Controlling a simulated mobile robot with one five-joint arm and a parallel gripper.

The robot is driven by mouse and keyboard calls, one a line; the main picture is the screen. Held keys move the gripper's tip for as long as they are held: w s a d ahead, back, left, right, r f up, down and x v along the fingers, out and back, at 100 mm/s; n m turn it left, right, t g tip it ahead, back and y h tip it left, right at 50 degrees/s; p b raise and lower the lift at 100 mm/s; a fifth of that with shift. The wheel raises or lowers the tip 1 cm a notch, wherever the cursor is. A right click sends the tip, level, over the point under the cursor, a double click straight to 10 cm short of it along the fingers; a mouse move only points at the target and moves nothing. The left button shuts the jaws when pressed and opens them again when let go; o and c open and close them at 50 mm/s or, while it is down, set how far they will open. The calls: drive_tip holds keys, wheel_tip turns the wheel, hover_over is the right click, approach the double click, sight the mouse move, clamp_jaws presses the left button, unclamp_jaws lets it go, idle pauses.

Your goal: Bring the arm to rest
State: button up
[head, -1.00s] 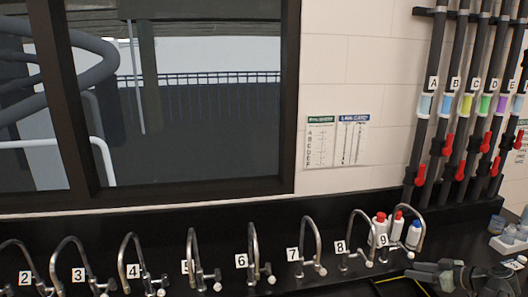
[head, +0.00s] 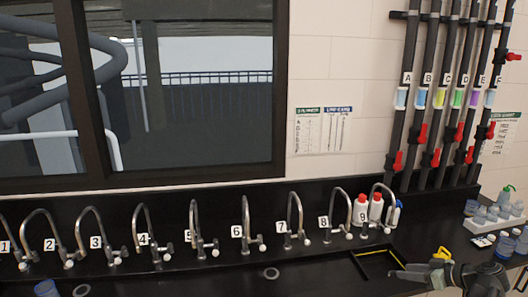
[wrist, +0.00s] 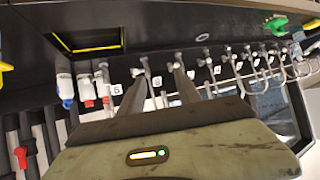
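My arm (head: 470,276) reaches in low from the right in the head view, above the black bench. My gripper (head: 395,272) points left there, near the yellow-edged recess. In the wrist view, my gripper (wrist: 162,72) shows two dark fingers set apart, with background visible between them. Nothing is held between them. It is clear of the numbered taps.
A row of numbered curved taps (head: 245,225) lines the back of the bench (head: 330,283). White bottles (head: 360,210) stand by tap 9. Lettered pipes with red valves (head: 422,134) rise at right. A bottle rack (head: 495,222) stands far right. A yellow-edged recess (head: 360,254) lies nearby.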

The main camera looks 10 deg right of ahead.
drive_tip(key=w+a+f+g+b, duration=0.25)
drive_tip(key=a+f, duration=0.25)
drive_tip(key=a, duration=0.4)
drive_tip(key=w+a+f+m+g+b, duration=0.1)
drive_tip(key=w+a+f+g, duration=0.2)
drive_tip(key=a, duration=0.6)
drive_tip(key=w+a+f+g+b, duration=0.25)
drive_tip(key=a+f, duration=0.35)
drive_tip(key=a, duration=0.3)
drive_tip(key=s+a+f+m+g+h+b, duration=0.1)
drive_tip(key=a+f+h, duration=0.1)
drive_tip(key=a, duration=0.7)
drive_tip(key=s+a+f+m+g+h+b, duration=0.1)
drive_tip(key=a+f, duration=0.3)
drive_tip(key=a, duration=0.6)
drive_tip(key=shift+s+f+m+g+h+b, duration=0.2)
drive_tip(key=shift+f+m+g+h+b, duration=0.1)
drive_tip(key=shift+h+b, duration=0.3)
